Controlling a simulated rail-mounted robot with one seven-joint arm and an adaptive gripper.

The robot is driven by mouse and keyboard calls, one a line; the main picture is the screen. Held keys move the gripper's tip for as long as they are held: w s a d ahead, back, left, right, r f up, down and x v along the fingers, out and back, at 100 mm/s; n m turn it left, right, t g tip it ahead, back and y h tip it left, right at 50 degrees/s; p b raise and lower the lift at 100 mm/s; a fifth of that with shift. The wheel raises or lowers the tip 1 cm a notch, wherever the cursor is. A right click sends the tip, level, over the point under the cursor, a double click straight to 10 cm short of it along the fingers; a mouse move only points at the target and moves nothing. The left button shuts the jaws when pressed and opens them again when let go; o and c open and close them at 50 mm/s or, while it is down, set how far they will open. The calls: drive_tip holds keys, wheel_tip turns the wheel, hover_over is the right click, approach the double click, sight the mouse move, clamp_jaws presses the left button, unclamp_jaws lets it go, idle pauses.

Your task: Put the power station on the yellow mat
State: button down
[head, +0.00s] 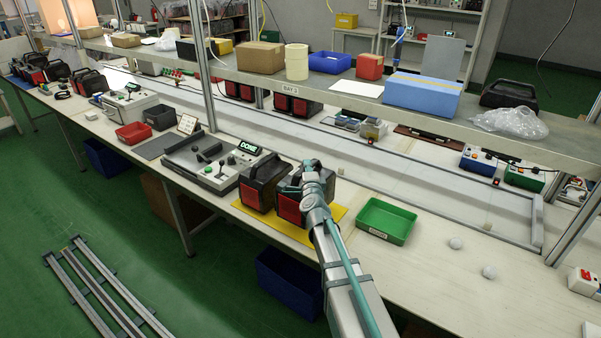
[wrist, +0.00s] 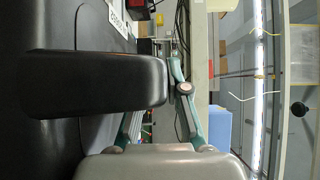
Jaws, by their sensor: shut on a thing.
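The yellow mat (head: 280,226) lies on the near bench, and its edges show around two black power stations with red front panels. One power station (head: 253,192) stands on the left part of the mat. The other power station (head: 289,208) is at the right part, under my gripper (head: 309,180). My gripper is shut on this one's black handle (wrist: 110,82), which fills the left of the wrist view. It looks upright and low over or on the mat; I cannot tell whether its base touches. My arm hides its right side.
A test console (head: 205,165) with a lit DONE display (head: 248,147) stands close to the left. A green tray (head: 387,222) is to the right, with white balls (head: 456,243) beyond it. A loaded shelf (head: 350,88) runs above the bench.

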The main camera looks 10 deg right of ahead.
drive_tip(key=shift+w+d+f+b, duration=0.5)
drive_tip(key=shift+d+f+b, duration=0.25)
drive_tip(key=shift+f+b, duration=0.1)
drive_tip(key=shift+w+d+f+b, duration=0.25)
drive_tip(key=shift+d+f+b, duration=0.1)
drive_tip(key=shift+f+b, duration=1.4)
drive_tip(key=shift+f, duration=0.2)
drive_tip(key=c, duration=1.6)
unclamp_jaws()
drive_tip(key=shift+f, duration=0.3)
drive_tip(key=o, duration=0.4)
drive_tip(key=shift+s+r, duration=0.1)
drive_tip(key=shift+r, duration=0.1)
drive_tip(key=s, duration=0.8)
drive_tip(key=s+a, duration=0.1)
drive_tip(key=s, duration=0.3)
drive_tip(key=shift+r, duration=0.1)
